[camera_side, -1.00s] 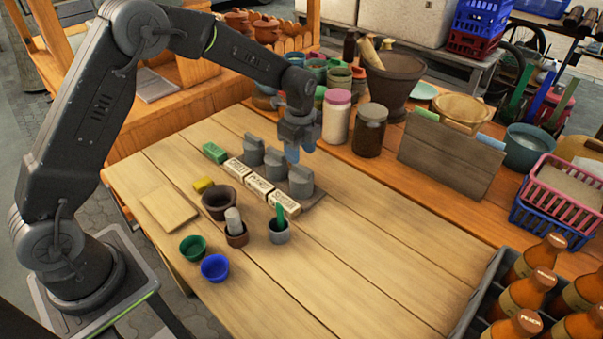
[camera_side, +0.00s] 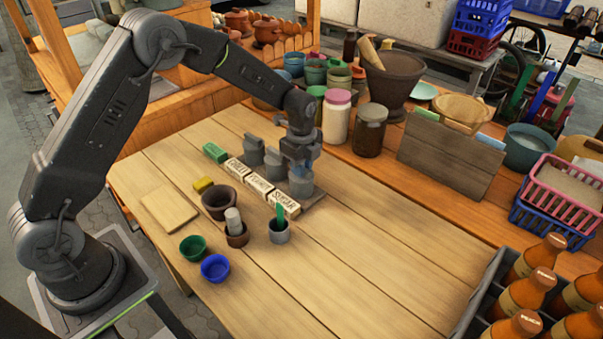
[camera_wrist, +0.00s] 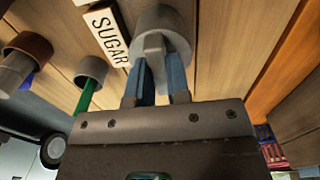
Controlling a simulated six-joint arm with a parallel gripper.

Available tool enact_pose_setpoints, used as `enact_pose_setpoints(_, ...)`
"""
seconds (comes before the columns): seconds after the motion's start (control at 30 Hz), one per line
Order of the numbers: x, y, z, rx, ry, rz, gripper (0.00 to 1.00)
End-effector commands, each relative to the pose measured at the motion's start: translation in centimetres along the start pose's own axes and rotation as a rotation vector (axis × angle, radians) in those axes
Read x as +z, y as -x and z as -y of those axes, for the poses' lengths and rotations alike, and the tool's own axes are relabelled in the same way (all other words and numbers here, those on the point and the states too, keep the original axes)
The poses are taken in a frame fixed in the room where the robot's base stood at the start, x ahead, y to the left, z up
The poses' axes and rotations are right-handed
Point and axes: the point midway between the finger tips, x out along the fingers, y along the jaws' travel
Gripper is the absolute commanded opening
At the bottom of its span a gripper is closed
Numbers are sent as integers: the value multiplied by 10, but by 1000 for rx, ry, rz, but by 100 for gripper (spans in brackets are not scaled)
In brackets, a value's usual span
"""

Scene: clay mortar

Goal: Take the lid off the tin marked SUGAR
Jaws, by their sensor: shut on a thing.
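The SUGAR label block (camera_side: 285,199) lies in front of the rightmost of three grey tins; it also shows in the wrist view (camera_wrist: 107,36). That SUGAR tin (camera_side: 300,187) stands upright at the end of the row. Its grey lid has a raised handle (camera_wrist: 154,48), seen in the wrist view between my two blue fingers. My gripper (camera_side: 302,164) is above the tin, shut on the lid's handle. The lid appears to sit on the tin; the fingers partly hide the seam.
The other two grey tins (camera_side: 273,164) (camera_side: 253,151) stand to the left with their label blocks. A grey cup with a green stick (camera_side: 279,231), a small brown pot (camera_side: 219,202) and green and blue bowls (camera_side: 215,268) stand in front.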

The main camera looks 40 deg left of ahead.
Motion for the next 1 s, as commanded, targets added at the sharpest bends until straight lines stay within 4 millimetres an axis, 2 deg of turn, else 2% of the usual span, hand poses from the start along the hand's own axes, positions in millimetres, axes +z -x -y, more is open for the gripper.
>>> enact_pose_setpoints(0.03, 0, 0, 0, -1, 0, 0, 8)
enact_pose_setpoints(0.13, 0, 0, 0, -1, 0, 0, 0)
enact_pose_setpoints(0.53, 0, 5, 0, -2, 0, 0, 0)
enact_pose_setpoints(0.67, 0, 17, 1, -3, 0, -1, 0)
enact_pose_setpoints(0.8, 0, 42, 1, -3, -1, -1, 0)
enact_pose_setpoints(1.0, 40, 68, -19, 0, 6, -1, 0)
